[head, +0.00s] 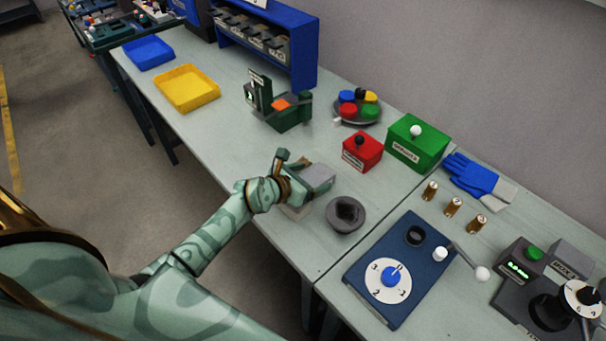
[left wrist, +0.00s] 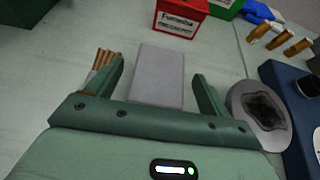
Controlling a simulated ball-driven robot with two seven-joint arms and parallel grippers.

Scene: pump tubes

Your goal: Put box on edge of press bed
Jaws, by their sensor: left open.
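A light grey box (head: 318,177) lies on the near table beside my left gripper (head: 298,178). The gripper is open; I cannot tell whether a finger touches the box. A dark green machine (head: 288,118) with a small lit display and an orange patch stands farther back; it may be the press. My right gripper is out of view.
A round grey bowl (head: 346,214) stands close to the right of the box. Brass tubes (left wrist: 103,60) are by the left finger. A red box (head: 362,151) and green box (head: 417,142) stand behind. Yellow (head: 187,88) and blue trays lie far left. Clear tabletop lies before the green machine.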

